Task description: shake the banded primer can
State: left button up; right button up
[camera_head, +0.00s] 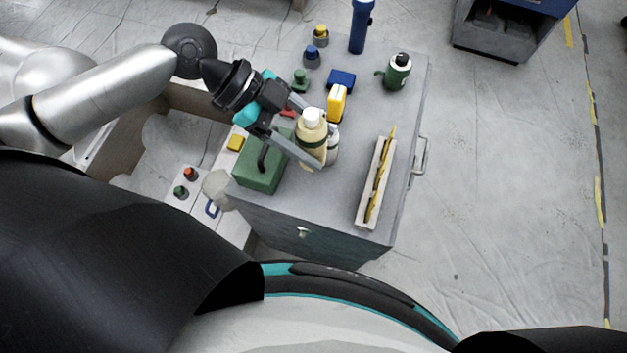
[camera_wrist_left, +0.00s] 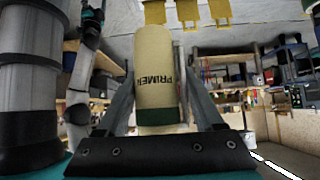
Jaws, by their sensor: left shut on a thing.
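The primer can (camera_head: 313,152) is cream with a dark green band and a white cap, over the left part of the grey cabinet top. In the left wrist view the can (camera_wrist_left: 155,70) shows the word PRIMER and a green end. My left gripper (camera_head: 308,135) is shut on it, one finger on each side. My right gripper is not in view.
On the cabinet (camera_head: 335,205) are a green box (camera_head: 259,178) beside the gripper, a long tray (camera_head: 368,190), a yellow block (camera_head: 337,102), a green can (camera_head: 398,72) and a blue cylinder (camera_head: 360,28).

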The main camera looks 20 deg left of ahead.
pick_arm(q)
notch_tip(320, 180, down, 7)
jog(key=shift+r, duration=0.1)
notch_tip(320, 180, up, 7)
jog(key=shift+f, duration=0.2)
jog(key=shift+s+r, duration=0.15)
notch_tip(320, 180, down, 7)
jog(key=shift+r, duration=0.1)
